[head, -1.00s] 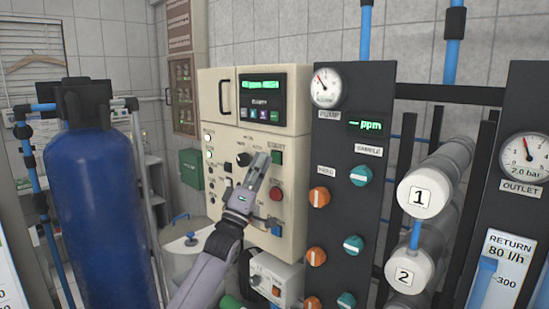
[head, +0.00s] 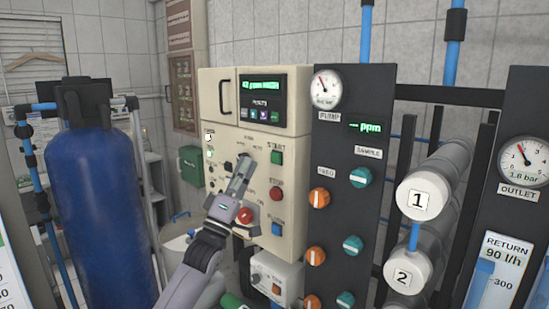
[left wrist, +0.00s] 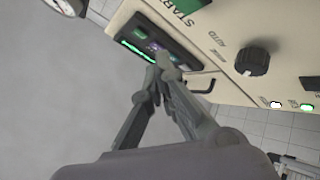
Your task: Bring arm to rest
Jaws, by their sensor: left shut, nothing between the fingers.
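My left gripper (head: 245,165) is in front of the cream control panel (head: 225,95), with its fingers pointing up and in. The fingers are shut and empty. In the left wrist view the gripper (left wrist: 160,65) has its fingertips together, in front of the panel's dark display (left wrist: 150,48). A black selector knob (left wrist: 252,58) and part of the green START button (left wrist: 186,5) show there, apart from the fingers. In the head view the fingers cover the knob's area. My right gripper is in neither view.
The panel has a green START button (head: 277,158), red button (head: 276,194), blue button (head: 276,228) and red knob (head: 245,215). A blue tank (head: 100,215) stands left. A dark valve board (head: 345,200) and white cylinders (head: 423,196) stand right.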

